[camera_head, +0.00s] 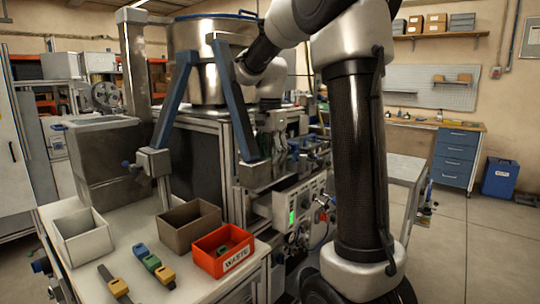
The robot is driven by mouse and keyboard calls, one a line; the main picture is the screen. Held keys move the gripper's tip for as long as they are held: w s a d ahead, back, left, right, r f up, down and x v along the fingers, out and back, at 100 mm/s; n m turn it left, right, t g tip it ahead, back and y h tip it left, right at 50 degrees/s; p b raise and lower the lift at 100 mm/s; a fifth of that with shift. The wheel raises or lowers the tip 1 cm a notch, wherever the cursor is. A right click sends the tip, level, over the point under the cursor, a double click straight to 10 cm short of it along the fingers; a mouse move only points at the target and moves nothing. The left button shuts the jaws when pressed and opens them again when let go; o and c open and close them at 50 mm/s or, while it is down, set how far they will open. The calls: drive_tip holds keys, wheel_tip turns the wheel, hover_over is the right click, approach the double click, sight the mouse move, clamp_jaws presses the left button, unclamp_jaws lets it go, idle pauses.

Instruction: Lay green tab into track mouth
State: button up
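My arm rises at the right and bends over the machine. My gripper (277,148) seems to hang in front of the machine, far above and right of the green tab. It is small and dark against the machinery, so its fingers and any held thing cannot be made out. The track mouth cannot be picked out clearly.
A white bin (80,247), a brown bin (172,236) and the red WASTE bin (205,258) stand on the table (120,226). Another strip with a yellow end (118,287) lies at the front. Blue-grey posts (243,125) and a steel drum (193,80) stand around the machine.

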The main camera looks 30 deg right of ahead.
drive_tip(key=shift+s, duration=0.1)
wheel_tip(320, 180, up, 12)
drive_tip(key=s+a+f+n+t, duration=0.2)
drive_tip(key=s+f+n, duration=0.5)
drive_tip(key=s, duration=0.4)
drive_tip(key=s+a+f+n+t, duration=0.2)
drive_tip(key=s+f+n, duration=0.5)
drive_tip(key=s, duration=0.5)
drive_tip(key=shift+s+a+f, duration=0.25)
drive_tip(key=shift+a+f, duration=0.1)
drive_tip(key=shift+a, duration=0.2)
